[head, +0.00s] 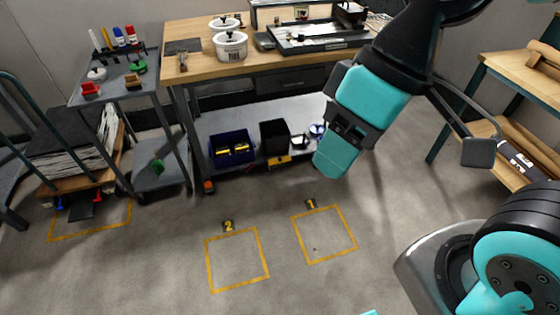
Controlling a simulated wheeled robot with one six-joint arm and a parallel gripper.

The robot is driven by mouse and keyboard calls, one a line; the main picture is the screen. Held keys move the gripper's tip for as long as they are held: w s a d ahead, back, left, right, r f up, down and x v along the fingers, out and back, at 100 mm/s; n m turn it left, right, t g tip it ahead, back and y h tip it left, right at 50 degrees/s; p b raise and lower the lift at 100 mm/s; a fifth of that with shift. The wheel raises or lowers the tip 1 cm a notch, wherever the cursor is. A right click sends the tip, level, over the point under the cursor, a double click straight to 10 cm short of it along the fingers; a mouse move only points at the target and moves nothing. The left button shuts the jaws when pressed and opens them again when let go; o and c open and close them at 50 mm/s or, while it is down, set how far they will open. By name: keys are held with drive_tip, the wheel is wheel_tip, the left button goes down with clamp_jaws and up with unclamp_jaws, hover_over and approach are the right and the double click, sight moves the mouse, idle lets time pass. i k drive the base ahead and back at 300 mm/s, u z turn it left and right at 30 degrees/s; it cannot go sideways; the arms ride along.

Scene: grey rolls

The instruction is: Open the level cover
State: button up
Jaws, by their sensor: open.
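I cannot pick out a level cover for certain. A flat dark tray-like unit (318,36) lies on the wooden workbench (200,73) at the top centre, with a long dark bar across it. Whether any part of it is the level cover is too small to tell. My gripper (338,155) hangs in front of the bench, right of centre, above the floor and apart from everything on the bench. Its fingers are seen from behind and look empty. My arm hides the bench's right end.
Two white tubs (230,46) stand on the bench. Its lower shelf holds a blue bin (231,148) and a black bin (274,138). A grey cart (115,83) stands left; a wooden rack (518,72) with rolls stands right. Floor squares 1 (324,234) and 2 (237,260) are empty.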

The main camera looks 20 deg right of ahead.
sight(278, 160)
drive_tip(key=z, duration=0.5)
drive_tip(key=i, duration=1.85)
drive_tip(key=u, duration=0.5)
